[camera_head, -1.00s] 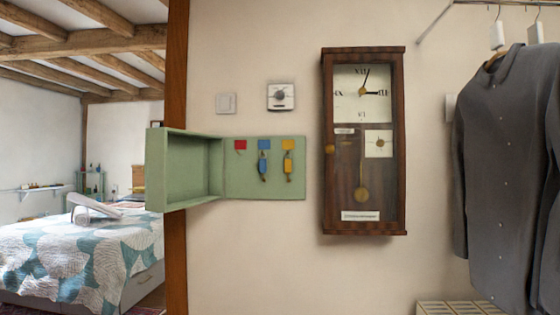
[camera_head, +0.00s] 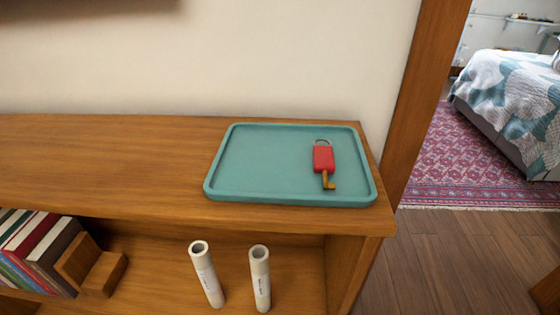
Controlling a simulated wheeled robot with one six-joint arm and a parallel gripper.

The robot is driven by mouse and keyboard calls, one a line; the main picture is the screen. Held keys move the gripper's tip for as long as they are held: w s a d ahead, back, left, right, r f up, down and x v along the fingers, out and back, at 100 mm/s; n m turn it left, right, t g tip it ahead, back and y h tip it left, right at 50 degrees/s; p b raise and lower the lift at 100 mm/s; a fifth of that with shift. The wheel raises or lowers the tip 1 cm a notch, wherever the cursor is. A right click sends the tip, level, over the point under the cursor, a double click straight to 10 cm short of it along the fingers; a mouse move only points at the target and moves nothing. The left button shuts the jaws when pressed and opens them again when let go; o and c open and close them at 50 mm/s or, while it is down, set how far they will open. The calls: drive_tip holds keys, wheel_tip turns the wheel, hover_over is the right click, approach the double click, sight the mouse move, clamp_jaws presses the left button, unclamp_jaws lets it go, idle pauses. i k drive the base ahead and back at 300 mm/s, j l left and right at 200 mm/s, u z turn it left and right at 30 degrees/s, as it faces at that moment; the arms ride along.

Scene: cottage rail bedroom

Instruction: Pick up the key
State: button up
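A key (camera_head: 324,158) with a red tag or head, a metal ring at its upper end and a brass-coloured bit at its lower end lies on a teal tray (camera_head: 250,178). It is in the right half of the tray, inside the rim. The tray rests on the right end of a wooden shelf top (camera_head: 100,165). My gripper is not in view.
Below the top, an open shelf holds two white rolled tubes (camera_head: 206,275) (camera_head: 261,280), several books (camera_head: 38,245) and a wooden block bookend (camera_head: 92,265). A wooden post (camera_head: 425,95) stands right of the shelf. Open floor (camera_head: 450,255) lies beyond.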

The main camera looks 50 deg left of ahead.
sight(324, 162)
drive_tip(key=k+j+u, duration=0.15)
drive_tip(key=u, duration=1.4)
